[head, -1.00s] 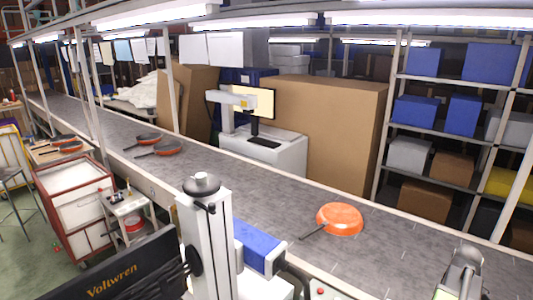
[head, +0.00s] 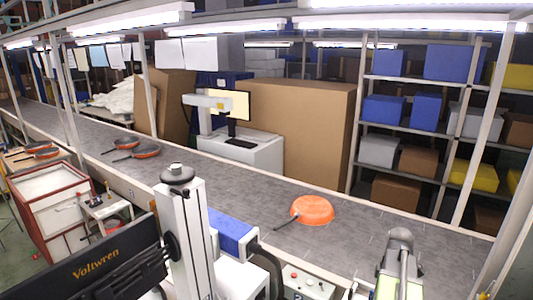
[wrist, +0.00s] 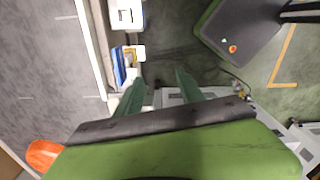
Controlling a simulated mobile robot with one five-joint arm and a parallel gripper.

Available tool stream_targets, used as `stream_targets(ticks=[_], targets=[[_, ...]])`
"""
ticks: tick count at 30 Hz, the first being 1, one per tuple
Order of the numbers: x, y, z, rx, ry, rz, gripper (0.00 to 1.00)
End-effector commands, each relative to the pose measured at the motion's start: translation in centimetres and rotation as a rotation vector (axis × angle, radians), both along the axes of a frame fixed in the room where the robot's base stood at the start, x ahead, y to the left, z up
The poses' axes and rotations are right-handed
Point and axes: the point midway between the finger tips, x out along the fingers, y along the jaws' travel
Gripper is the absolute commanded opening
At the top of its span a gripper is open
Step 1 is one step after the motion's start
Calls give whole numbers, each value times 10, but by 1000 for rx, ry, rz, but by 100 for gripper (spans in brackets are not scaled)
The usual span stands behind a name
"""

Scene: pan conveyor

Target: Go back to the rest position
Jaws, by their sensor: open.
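My gripper (wrist: 163,82) shows in the wrist view with its two green fingers apart and nothing between them. It is over the floor beside the conveyor. In the head view, part of my arm (head: 400,262) shows at the lower right, in front of the conveyor; the fingertips cannot be made out there. An orange pan (head: 312,210) lies upside down on the grey conveyor (head: 235,185), its dark handle to the lower left. Part of the orange pan (wrist: 45,155) also shows at the lower left of the wrist view, apart from my gripper.
Two more pans (head: 137,152) lie farther left on the belt. A red-framed cart (head: 50,205) and a small white stand (head: 105,212) are at the left. Behind the belt are a monitor station (head: 240,150), a large cardboard box (head: 300,125) and shelves (head: 410,130). Bare floor (wrist: 175,40) shows beside the conveyor.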

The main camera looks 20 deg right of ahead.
Motion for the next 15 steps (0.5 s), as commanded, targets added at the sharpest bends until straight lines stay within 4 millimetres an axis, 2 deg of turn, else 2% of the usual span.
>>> stream_targets(ticks=[1,5,8,11,12,15], targets=[[15,16,-2,0,0,37,45],[52,64,-6,-1,0,141,45],[85,119,-11,-1,0,239,45],[117,194,-16,-1,0,307,45],[126,225,-18,-1,0,313,45],[140,296,-22,-1,0,287,45]])
